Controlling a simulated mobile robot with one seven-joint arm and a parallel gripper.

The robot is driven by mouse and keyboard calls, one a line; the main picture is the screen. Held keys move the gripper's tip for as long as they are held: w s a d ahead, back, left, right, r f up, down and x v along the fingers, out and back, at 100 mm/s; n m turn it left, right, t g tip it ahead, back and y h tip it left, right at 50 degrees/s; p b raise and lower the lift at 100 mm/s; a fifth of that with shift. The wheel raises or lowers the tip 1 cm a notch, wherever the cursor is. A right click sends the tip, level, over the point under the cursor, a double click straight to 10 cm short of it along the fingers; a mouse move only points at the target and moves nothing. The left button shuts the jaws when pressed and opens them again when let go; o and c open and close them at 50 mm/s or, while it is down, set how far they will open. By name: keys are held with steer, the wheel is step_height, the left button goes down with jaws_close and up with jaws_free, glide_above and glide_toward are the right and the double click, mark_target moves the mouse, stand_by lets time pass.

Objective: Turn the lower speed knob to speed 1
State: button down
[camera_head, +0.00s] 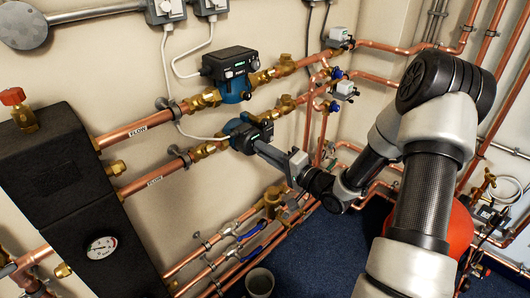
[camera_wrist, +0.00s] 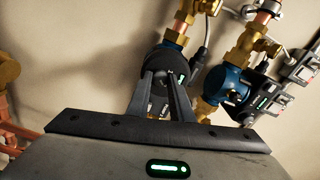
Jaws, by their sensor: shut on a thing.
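The lower pump (camera_head: 239,130) is a dark-faced, blue-bodied unit on the lower FLOW pipe. In the wrist view its black head (camera_wrist: 167,62) is straight ahead, with a small green light on its face. My gripper (camera_head: 258,144) reaches it from the lower right. In the wrist view my gripper (camera_wrist: 161,80) has its two dark fingers at the face of this pump, closed on the lower speed knob. The knob itself is mostly hidden by the fingers, so I cannot read its setting.
The upper pump (camera_head: 230,66) is close above; its blue body (camera_wrist: 228,84) is at right in the wrist view. A black manifold block (camera_head: 60,190) with a gauge (camera_head: 101,247) stands at left. Copper pipes surround the arm. A grey bucket (camera_head: 260,283) is on the blue floor (camera_head: 325,245).

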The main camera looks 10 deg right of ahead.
steer(key=shift+s+a+n+b, duration=0.1)
steer(key=shift+n+b, duration=6)
steer(key=shift+n, duration=2.6)
steer(key=c, duration=1.6)
jaws_free()
steer(key=shift+r, duration=0.1)
steer(key=shift+o, duration=0.2)
steer(key=p+v, duration=0.2)
steer(key=v, duration=1.5)
steer(key=shift+s, duration=0.2)
